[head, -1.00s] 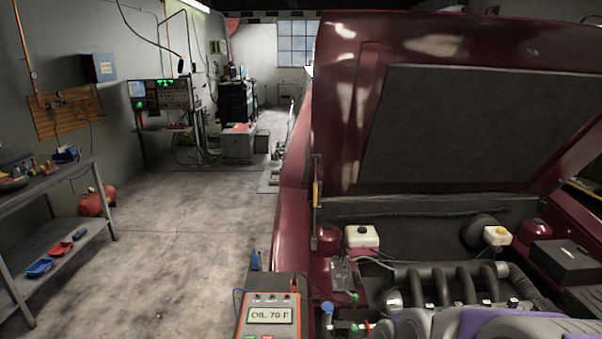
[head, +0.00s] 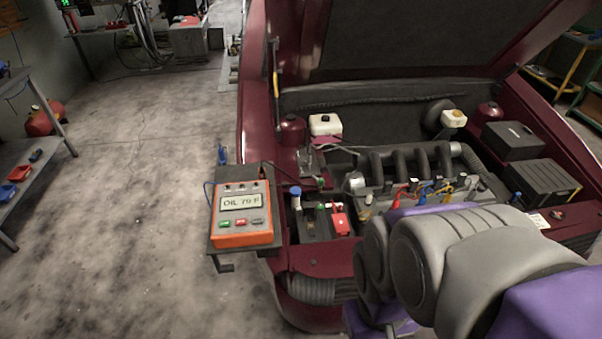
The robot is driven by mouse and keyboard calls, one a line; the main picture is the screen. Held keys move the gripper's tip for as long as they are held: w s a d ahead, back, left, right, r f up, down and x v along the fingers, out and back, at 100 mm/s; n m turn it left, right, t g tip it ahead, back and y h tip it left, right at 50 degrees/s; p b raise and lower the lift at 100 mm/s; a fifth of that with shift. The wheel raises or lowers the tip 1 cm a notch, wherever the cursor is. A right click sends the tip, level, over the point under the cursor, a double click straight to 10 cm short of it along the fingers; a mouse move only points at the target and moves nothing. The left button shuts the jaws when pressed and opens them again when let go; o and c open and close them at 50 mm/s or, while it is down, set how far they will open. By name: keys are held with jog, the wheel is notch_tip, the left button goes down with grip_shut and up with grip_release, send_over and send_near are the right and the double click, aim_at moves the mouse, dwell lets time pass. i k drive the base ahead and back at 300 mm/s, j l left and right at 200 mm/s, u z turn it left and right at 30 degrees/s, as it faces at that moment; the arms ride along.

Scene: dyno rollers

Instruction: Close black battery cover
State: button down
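The car's battery (head: 318,228) sits at the near left of the engine bay. A red cover (head: 340,222) is on its right side. Small dark parts stand around the left terminal, beside a blue cap (head: 295,191). The black battery cover is too small and dark to make out clearly, so I cannot tell its angle. My grey and purple arm fills the lower right, just right of the battery. The fingertips of my gripper do not show.
An orange meter reading "OIL 79 F" (head: 241,222) rests on a small shelf left of the battery. The raised hood (head: 400,40) hangs above the engine (head: 410,165). Black boxes (head: 545,188) stand at the right. Open floor (head: 130,200) lies to the left.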

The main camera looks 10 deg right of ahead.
aim_at(310, 206)
jog(key=i+j+z, duration=0.3)
jog(key=j, duration=0.15)
jog(key=j+z, duration=0.25)
jog(key=j, duration=0.25)
jog(key=i+j+z, duration=0.15)
jog(key=j+z, duration=0.15)
jog(key=j, duration=0.2)
jog(key=j+z, duration=0.25)
jog(key=j, duration=0.3)
